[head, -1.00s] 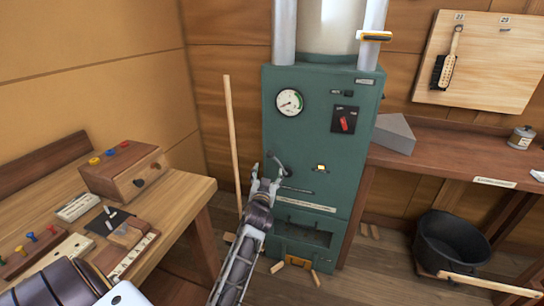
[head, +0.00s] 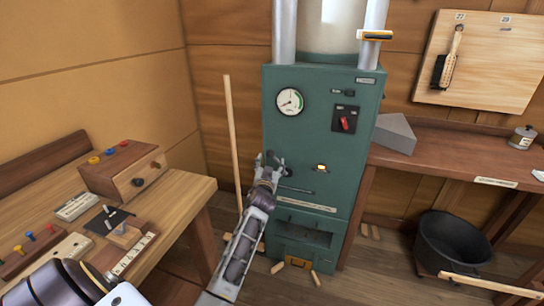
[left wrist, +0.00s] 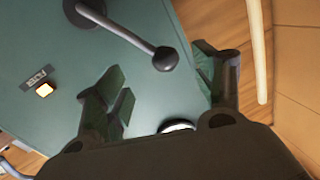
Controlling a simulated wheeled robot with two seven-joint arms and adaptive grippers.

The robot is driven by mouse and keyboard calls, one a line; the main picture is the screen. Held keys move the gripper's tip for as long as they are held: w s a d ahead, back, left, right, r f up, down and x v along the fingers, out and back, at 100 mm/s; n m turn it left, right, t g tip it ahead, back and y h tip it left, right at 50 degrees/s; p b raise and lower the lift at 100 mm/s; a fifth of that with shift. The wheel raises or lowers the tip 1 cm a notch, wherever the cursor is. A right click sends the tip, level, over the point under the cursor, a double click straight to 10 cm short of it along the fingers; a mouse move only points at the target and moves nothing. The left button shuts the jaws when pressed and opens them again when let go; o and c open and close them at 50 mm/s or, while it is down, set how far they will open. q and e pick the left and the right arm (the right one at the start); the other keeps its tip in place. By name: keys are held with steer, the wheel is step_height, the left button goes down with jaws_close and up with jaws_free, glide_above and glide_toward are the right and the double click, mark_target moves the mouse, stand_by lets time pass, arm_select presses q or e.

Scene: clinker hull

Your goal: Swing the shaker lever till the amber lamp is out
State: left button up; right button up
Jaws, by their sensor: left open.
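The green cabinet (head: 325,130) stands against the wall. Its amber lamp (head: 320,168) glows on the front; it also shows lit in the left wrist view (left wrist: 45,90). The shaker lever (left wrist: 130,35) is a grey metal rod with a dark ball knob (left wrist: 166,59). In the head view the lever is largely hidden behind my gripper. My left gripper (head: 267,162) is open in front of the lever. In the left wrist view its fingers (left wrist: 165,85) stand apart, with the knob between and beyond them. I cannot tell whether they touch it. My right gripper is not in view.
The cabinet carries a round gauge (head: 289,101) and a red switch (head: 345,122). A wooden pole (head: 232,140) leans left of it. A workbench (head: 185,200) is at left. A shelf (head: 450,160) and black tub (head: 450,245) are at right.

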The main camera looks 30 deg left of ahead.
mark_target(272, 157)
arm_select(q)
steer(key=shift+x, duration=0.85)
steer(key=shift+w+a, duration=0.2)
steer(key=shift+w, duration=0.2)
steer(key=shift+b+x, duration=0.35)
steer(key=shift+x, duration=1.35)
steer(key=shift+w+a, duration=0.25)
steer(key=shift+w, duration=0.25)
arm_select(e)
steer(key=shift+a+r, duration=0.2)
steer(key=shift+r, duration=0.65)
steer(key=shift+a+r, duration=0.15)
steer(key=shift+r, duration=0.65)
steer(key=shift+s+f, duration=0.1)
